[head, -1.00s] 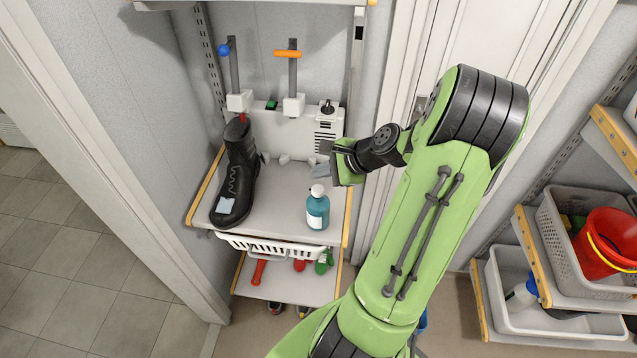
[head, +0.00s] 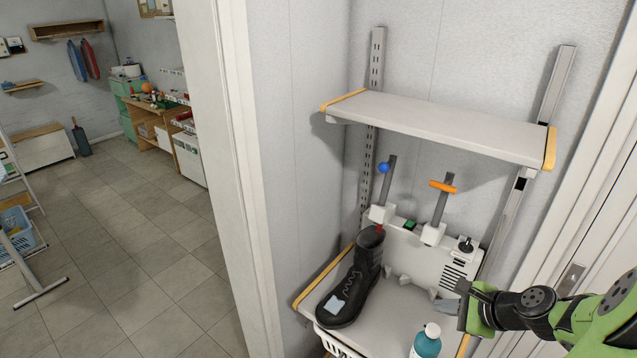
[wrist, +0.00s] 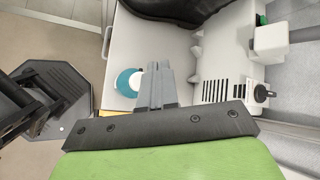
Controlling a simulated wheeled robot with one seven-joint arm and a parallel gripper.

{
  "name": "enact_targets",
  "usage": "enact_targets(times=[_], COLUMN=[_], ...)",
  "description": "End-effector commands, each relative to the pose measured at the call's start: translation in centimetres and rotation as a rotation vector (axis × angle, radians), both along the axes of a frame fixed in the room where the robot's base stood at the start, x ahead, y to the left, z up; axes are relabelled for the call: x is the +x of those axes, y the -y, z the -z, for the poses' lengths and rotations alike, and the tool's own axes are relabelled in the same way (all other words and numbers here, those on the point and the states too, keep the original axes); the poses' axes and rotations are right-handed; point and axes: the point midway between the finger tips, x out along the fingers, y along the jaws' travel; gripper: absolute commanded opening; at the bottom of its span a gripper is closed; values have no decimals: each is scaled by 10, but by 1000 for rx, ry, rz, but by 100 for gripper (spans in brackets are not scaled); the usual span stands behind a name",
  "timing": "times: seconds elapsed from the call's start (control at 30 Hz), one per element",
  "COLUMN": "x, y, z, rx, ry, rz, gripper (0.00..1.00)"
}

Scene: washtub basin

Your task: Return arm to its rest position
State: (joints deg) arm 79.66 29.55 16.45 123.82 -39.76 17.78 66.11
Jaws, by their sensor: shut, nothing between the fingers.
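My gripper (head: 447,297) is at the lower right of the head view, at the right side of a grey shelf. Its fingers are shut with nothing between them; they also show in the wrist view (wrist: 157,72). My green arm (head: 600,325) runs off the right edge of the head view. A black boot (head: 348,290) stands on the shelf to the left of the gripper, apart from it. A teal bottle with a white cap (head: 426,345) is below the fingers in the head view, partly cut off by the frame.
A white device (head: 434,254) with a blue-knobbed lever (head: 384,167) and an orange-handled lever (head: 442,187) stands behind the boot. An empty upper shelf (head: 440,128) hangs above. A door frame (head: 235,180) is at left, with open tiled floor (head: 130,240) beyond.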

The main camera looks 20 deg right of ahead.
Motion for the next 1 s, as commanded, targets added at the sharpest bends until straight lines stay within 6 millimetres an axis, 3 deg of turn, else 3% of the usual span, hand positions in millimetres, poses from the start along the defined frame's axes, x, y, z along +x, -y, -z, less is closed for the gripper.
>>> enact_targets(times=[0.13, 0.23, 0.33, 0.5, 0.6, 0.7, 0.8, 1.0], x=[6, 5, -8, -58, -97, -128, -144, -147], y=[-29, -76, -124, -194, -220, -230, -232, -233], z=[-9, -26, -48, -89, -106, -113, -114, -115], rx=[-122, -336, -576, -972, -1162, -1283, -1337, -1350], ry=[-40, -97, -132, -108, -41, 31, 75, 83], rz=[-152, -412, -696, -1152, -1371, -1519, -1594, -1613], gripper=[0, 0, 0, 0, 0, 0, 0, 0])
